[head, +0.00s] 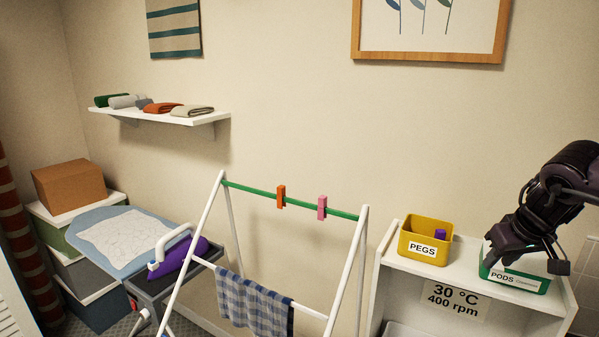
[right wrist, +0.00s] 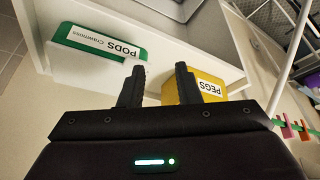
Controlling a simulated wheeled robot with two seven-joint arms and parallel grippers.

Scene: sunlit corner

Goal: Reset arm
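My right gripper (head: 528,258) is at the right of the head view, above and in front of the green PODS box (head: 526,284), hiding part of it. In the right wrist view its two fingers (right wrist: 158,75) stand apart with nothing between them. The PODS box also shows there (right wrist: 92,42), beyond the fingers and to the left. The yellow PEGS box (head: 425,240) stands left of it with a purple item (head: 440,235) inside; it shows behind the right finger in the wrist view (right wrist: 208,88). My left gripper is out of view.
A white drying rack (head: 362,240) stands centre, with an orange peg (head: 281,196) and a pink peg (head: 322,207) on its green bar and a checked cloth (head: 250,304) below. The white shelf unit (head: 468,258) has bare top between the boxes. A purple iron (head: 180,258) stands left.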

